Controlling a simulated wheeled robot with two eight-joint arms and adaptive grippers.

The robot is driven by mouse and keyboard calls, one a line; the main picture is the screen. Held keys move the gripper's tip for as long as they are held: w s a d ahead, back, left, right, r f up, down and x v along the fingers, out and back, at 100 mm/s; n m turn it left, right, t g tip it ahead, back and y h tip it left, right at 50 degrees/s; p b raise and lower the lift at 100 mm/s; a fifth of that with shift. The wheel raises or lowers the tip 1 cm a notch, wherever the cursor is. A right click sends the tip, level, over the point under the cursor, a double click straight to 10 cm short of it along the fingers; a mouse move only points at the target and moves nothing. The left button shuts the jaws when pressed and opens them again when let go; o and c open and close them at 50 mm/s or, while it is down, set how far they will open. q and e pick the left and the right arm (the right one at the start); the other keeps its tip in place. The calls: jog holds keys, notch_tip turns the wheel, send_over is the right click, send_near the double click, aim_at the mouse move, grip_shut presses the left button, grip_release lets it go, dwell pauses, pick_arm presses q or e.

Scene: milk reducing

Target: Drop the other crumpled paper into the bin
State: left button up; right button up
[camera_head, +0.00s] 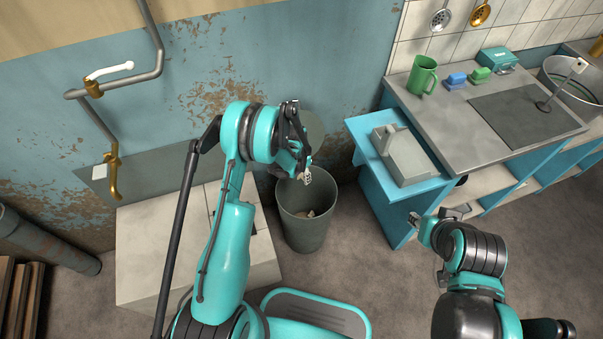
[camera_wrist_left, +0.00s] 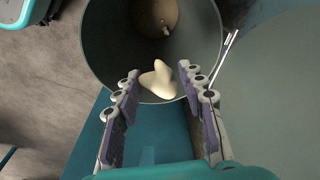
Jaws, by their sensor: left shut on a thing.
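The grey bin (camera_head: 305,232) stands on the floor against the wall, open at the top. My left gripper (camera_head: 306,174) is over its mouth, pointing down, and is shut on a pale crumpled paper (camera_wrist_left: 157,79). In the left wrist view the paper sits between the purple-padded fingers (camera_wrist_left: 165,98), with the bin's inside (camera_wrist_left: 105,35) behind it. Another pale crumpled paper (camera_head: 308,213) lies inside the bin, and a small part shows in the left wrist view (camera_wrist_left: 165,30). My right gripper (camera_head: 437,214) is away to the right, its fingers apart and empty.
A blue side cabinet (camera_head: 370,195) with a grey box (camera_head: 402,155) on top stands right of the bin. A pale low block (camera_head: 145,250) is to its left. The counter (camera_head: 440,115) at the right holds a green mug (camera_head: 422,75). Floor in front of the cabinet is clear.

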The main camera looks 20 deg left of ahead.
aim_at(302, 179)
pick_arm(q)
jog(key=shift+f+b, duration=0.75)
jog(key=shift+f, duration=1.05)
jog(key=o, duration=0.8)
jog(key=shift+c, duration=0.2)
jog(key=shift+r, duration=0.1)
jog(key=r, duration=0.8)
jog(key=s+r, duration=0.1)
jog(key=r, duration=0.2)
jog(key=shift+s+a+r, duration=0.1)
jog(key=shift+a+r, duration=0.3)
